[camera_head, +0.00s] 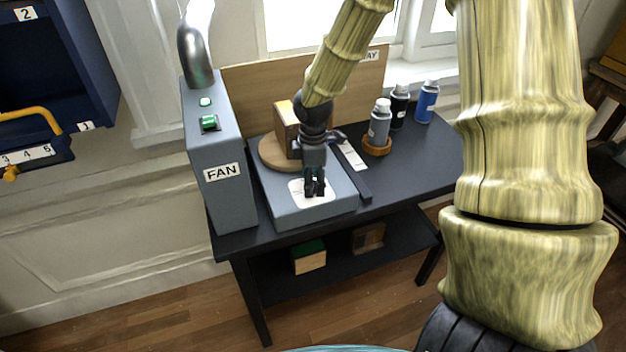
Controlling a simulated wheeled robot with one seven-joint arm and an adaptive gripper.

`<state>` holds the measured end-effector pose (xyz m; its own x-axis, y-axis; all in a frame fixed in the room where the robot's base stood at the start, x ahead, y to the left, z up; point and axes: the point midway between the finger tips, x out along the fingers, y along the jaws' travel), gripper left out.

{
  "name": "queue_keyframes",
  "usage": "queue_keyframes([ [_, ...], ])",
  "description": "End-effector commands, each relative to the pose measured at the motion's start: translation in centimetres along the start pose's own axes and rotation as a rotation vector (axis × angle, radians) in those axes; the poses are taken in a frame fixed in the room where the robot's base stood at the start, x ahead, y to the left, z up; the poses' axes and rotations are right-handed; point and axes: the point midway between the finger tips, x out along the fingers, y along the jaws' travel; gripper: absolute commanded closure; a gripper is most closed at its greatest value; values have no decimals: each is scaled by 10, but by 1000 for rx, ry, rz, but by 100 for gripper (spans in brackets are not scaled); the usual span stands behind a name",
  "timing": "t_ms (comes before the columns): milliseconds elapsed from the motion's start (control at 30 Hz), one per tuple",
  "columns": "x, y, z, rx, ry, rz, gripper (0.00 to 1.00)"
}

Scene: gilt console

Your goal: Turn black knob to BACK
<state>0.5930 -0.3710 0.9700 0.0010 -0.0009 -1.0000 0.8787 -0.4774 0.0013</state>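My gripper (315,188) points down over the front part of a grey box (338,207) on the dark table. Its two dark fingers stand close together, just above or at a white label plate (297,194) on the box's top. I cannot make out the black knob; it may be hidden behind or between the dark fingers. No BACK mark is readable on the plate. Whether the fingers touch or grip anything is too small to tell.
A grey FAN cabinet (222,200) with a green switch (209,123) stands left. Behind my gripper are a round wooden disc (269,153) and a wooden block (286,128). Bottles (379,126) stand right. The table's (424,170) front right is clear.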

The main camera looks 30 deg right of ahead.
Motion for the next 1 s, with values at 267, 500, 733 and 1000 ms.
queue_keyframes([
  [267,6,0,0,-1,-1,0,44],
  [500,6,0,0,0,-1,0,57],
  [733,6,0,0,0,0,1,90],
  [1000,5,0,0,30,-1,0,90],
])
